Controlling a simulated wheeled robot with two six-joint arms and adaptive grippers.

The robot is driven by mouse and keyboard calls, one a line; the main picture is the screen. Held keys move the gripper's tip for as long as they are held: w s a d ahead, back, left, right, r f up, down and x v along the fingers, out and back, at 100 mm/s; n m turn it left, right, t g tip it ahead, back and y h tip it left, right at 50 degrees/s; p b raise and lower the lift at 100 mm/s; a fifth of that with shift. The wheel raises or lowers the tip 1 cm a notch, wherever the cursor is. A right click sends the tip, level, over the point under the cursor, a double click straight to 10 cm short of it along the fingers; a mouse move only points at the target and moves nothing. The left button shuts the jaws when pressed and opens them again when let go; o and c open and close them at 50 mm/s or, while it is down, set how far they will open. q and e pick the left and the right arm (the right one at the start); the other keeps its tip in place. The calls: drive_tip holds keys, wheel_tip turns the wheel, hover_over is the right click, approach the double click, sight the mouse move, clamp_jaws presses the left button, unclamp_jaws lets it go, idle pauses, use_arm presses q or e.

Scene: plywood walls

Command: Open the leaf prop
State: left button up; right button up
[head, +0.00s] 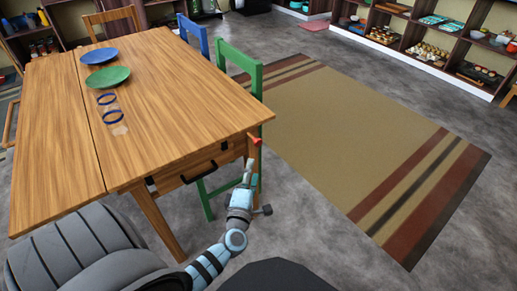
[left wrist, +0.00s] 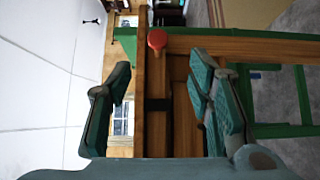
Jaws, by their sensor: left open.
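A wooden table (head: 180,105) stands at the left, with a seam marking off a leaf panel (head: 55,140) on its left side. A small red-ended piece (head: 254,139), which looks like the leaf prop, sticks out near the table's front right corner. In the left wrist view its round red end (left wrist: 157,39) shows ahead, between the lines of my fingers. My left gripper (head: 249,172) is just below and in front of it, apart from it. In the wrist view the left gripper (left wrist: 161,80) is wide open and empty. My right gripper is out of view.
A drawer with a black handle (head: 199,173) is in the table's front side. A green chair (head: 240,68) stands close to the table's right side. Blue and green plates (head: 107,77) and two blue rings lie on top. The rug (head: 345,130) at the right is clear.

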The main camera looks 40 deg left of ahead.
sight(258, 144)
use_arm(q)
drive_tip(key=b+x, duration=0.3)
drive_tip(key=x, duration=0.9)
drive_tip(key=shift+w, duration=0.2)
drive_tip(key=shift+w+a+r, duration=0.15)
drive_tip(key=shift+w+a, duration=0.05)
drive_tip(key=shift+w, duration=0.25)
clamp_jaws()
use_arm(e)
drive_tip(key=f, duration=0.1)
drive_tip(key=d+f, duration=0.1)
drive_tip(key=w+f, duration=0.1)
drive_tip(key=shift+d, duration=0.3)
